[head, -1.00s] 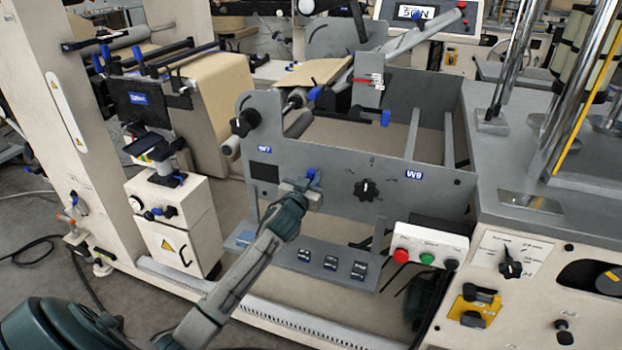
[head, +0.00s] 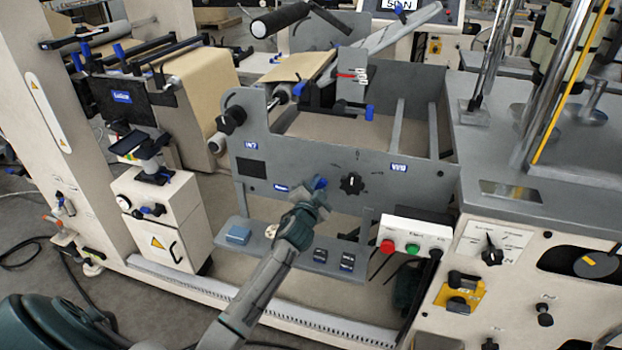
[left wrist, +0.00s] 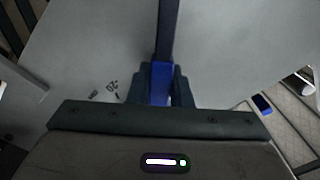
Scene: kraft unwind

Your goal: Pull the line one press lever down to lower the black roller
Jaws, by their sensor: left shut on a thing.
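My left gripper (head: 318,190) is at the front of the grey side plate (head: 265,172), left of its black star knob (head: 351,184). In the left wrist view (left wrist: 158,88), its fingers are shut around the blue part of the press lever (left wrist: 160,76), with a dark bar running up from it. The lever's blue end also shows at the gripper in the head view (head: 320,182). A black cylinder (head: 280,18) with a pale end sits above the machine at the top; I cannot tell for sure that it is the black roller. My right gripper is out of view.
A control box (head: 414,237) with red and green buttons is right of the gripper. A brown paper roll (head: 205,85) is at the left, and a cream machine cabinet (head: 470,310) at the right.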

